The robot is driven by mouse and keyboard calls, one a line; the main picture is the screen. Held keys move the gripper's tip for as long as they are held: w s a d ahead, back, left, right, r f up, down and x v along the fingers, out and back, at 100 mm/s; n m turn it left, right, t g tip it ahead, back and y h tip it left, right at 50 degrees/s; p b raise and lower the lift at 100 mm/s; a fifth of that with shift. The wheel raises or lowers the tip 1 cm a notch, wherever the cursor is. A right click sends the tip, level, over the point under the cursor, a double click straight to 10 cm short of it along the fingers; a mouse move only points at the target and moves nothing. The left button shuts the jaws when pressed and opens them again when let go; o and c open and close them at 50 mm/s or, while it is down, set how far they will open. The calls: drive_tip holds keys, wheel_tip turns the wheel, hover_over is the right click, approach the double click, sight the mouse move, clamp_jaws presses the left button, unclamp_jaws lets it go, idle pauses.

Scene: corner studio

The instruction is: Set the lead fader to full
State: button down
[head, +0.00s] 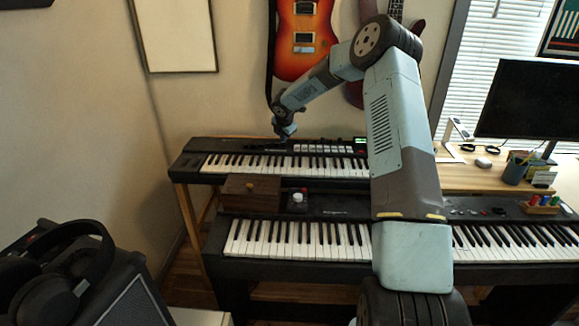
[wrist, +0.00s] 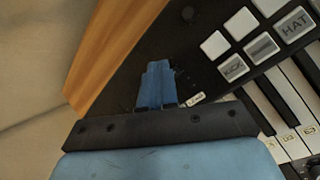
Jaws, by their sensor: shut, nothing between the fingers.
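My gripper (head: 285,133) is over the control panel of the upper keyboard (head: 225,147), left of its row of pale pads. In the wrist view, the blue fingers of my gripper (wrist: 157,85) are shut together with nothing between them, low over the dark panel. A small white label (wrist: 195,98), which seems to read LEAD, sits just right of the fingertips. Small dark detail shows beside the fingers, but I cannot make out the lead fader's cap or its position; the fingers may hide it. I cannot tell whether the fingers touch the panel.
Grey and white pads (wrist: 233,67), some marked KICK and HAT, lie right of the fingers. Guitars (head: 303,40) hang behind.

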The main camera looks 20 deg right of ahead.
drive_tip(key=shift+w+d, duration=0.3)
drive_tip(key=shift+w, duration=0.55)
idle(1.0)
drive_tip(key=shift+r, duration=0.1)
drive_tip(key=shift+r, duration=0.45)
wheel_tip(320, 180, up, 7)
idle(1.1)
drive_tip(key=s+a+r, duration=0.1)
drive_tip(key=s+a, duration=0.2)
drive_tip(key=s, duration=0.6)
drive_tip(key=s+a+r, duration=0.1)
drive_tip(key=s+a, duration=0.2)
drive_tip(key=s, duration=0.7)
drive_tip(key=s+a+r, duration=0.2)
drive_tip(key=s+a, duration=0.1)
drive_tip(key=s, duration=0.6)
drive_tip(key=shift+s+a, duration=0.15)
drive_tip(key=shift+s, duration=0.15)
idle(1.1)
